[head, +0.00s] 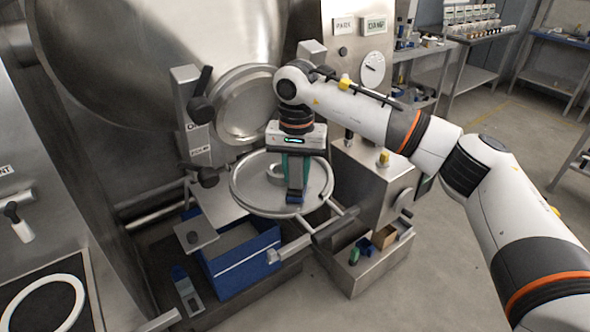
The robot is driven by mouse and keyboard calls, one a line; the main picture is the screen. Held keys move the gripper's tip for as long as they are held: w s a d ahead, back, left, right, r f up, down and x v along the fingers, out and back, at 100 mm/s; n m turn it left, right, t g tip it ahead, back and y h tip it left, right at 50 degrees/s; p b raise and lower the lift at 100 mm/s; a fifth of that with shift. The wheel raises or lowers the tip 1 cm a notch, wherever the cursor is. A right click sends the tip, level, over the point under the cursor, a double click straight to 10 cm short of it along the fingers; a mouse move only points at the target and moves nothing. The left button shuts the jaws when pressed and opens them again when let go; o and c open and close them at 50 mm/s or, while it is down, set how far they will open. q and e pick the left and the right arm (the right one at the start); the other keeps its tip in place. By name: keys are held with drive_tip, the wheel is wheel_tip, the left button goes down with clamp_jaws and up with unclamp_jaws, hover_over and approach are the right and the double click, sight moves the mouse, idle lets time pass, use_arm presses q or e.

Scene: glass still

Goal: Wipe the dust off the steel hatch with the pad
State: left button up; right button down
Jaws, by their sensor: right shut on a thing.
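The steel hatch (250,190) is a round, rimmed disc that lies nearly flat in front of the big steel vessel, with a small raised ring (275,171) near its middle. My right gripper (295,190) points down over the right half of the hatch. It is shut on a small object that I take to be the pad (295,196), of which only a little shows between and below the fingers. I cannot tell whether the pad touches the hatch. Dust on the hatch is not clear to see. My left gripper is not in view.
A round steel port (246,104) sits on the vessel (150,50) behind the hatch. A blue bin (245,270) stands below left, with a grey-and-blue item (186,290) beside it. A steel cabinet (370,185) stands close on the right. Open floor lies at right.

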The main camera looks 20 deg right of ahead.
drive_tip(key=shift+s+d+r, duration=0.1)
drive_tip(key=shift+s+d, duration=0.15)
drive_tip(key=shift+d, duration=0.25)
drive_tip(key=shift+s+d+r, duration=0.1)
drive_tip(key=shift+s+d, duration=0.1)
drive_tip(key=shift+d, duration=0.3)
drive_tip(key=shift+a, duration=0.15)
drive_tip(key=shift+w+a+f, duration=0.1)
drive_tip(key=shift+w+a, duration=0.15)
drive_tip(key=shift+a, duration=0.3)
drive_tip(key=shift+w+a+f, duration=0.1)
drive_tip(key=shift+w+a, duration=0.15)
drive_tip(key=shift+a, duration=0.25)
drive_tip(key=shift+d, duration=0.15)
drive_tip(key=shift+s+d+b, duration=0.3)
drive_tip(key=shift+d+b, duration=0.15)
drive_tip(key=shift+d, duration=0.1)
drive_tip(key=shift+s+d, duration=0.3)
drive_tip(key=shift+d, duration=0.2)
drive_tip(key=shift+f, duration=0.1)
drive_tip(key=shift+a, duration=0.15)
